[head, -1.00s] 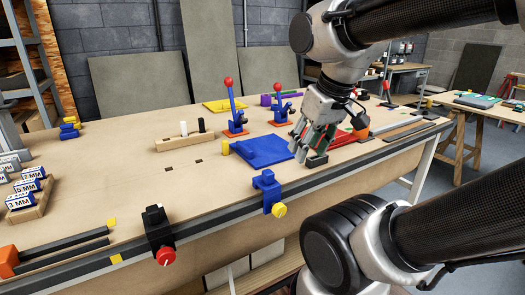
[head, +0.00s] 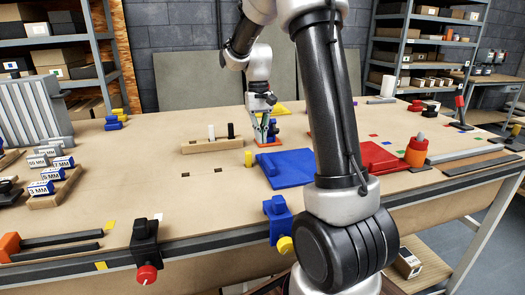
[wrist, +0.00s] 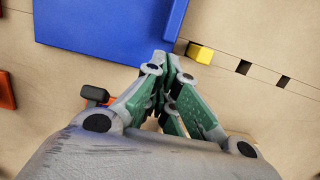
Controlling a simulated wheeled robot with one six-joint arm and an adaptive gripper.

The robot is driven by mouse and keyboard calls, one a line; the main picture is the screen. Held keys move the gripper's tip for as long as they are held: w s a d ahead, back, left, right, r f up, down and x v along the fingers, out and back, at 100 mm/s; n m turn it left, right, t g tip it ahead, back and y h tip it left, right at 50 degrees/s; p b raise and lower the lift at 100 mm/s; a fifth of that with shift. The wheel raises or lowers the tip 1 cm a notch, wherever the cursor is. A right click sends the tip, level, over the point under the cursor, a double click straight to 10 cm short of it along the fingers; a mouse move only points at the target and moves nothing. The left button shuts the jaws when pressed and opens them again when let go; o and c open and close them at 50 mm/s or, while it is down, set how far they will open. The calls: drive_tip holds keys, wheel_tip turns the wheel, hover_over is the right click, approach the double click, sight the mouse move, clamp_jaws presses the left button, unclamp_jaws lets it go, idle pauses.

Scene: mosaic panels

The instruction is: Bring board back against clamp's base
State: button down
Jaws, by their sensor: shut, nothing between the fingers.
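The blue board (head: 290,172) lies flat on the bench; its right end is hidden by my arm. It fills the top left of the wrist view (wrist: 110,22). The left clamp, with an orange-red base (head: 268,143) and blue body, stands just behind the board; I cannot tell whether they touch. My gripper (head: 266,126) is shut and empty at this clamp, covering much of it. In the wrist view, the shut fingertips (wrist: 168,62) are close beside the board's edge. An orange piece (wrist: 5,92) at the left edge looks like the other clamp's base.
A yellow peg (head: 248,158) stands left of the board. A wooden block with pegs (head: 212,145) is behind it. A blue edge clamp (head: 278,220) and black edge clamp (head: 145,243) sit at the front edge. A red board (head: 385,157) lies right. Bench between the slots and front edge is clear.

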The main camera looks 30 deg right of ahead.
sight(271, 165)
drive_tip(key=shift+w+f, duration=0.3)
drive_tip(key=shift+f, duration=0.1)
drive_tip(key=s+a, duration=0.1)
drive_tip(key=s, duration=0.2)
drive_tip(key=s+a, duration=0.1)
drive_tip(key=s, duration=0.3)
drive_tip(key=s+a, duration=0.1)
drive_tip(key=s, duration=0.3)
drive_tip(key=shift+s+a, duration=0.15)
drive_tip(key=shift+s, duration=0.05)
drive_tip(key=shift+f, duration=0.65)
drive_tip(key=shift+s+f, duration=0.1)
drive_tip(key=shift+f, duration=0.05)
drive_tip(key=w, duration=0.2)
drive_tip(key=w+d, duration=0.1)
drive_tip(key=w, duration=0.2)
drive_tip(key=w+d, duration=0.1)
drive_tip(key=w, duration=0.2)
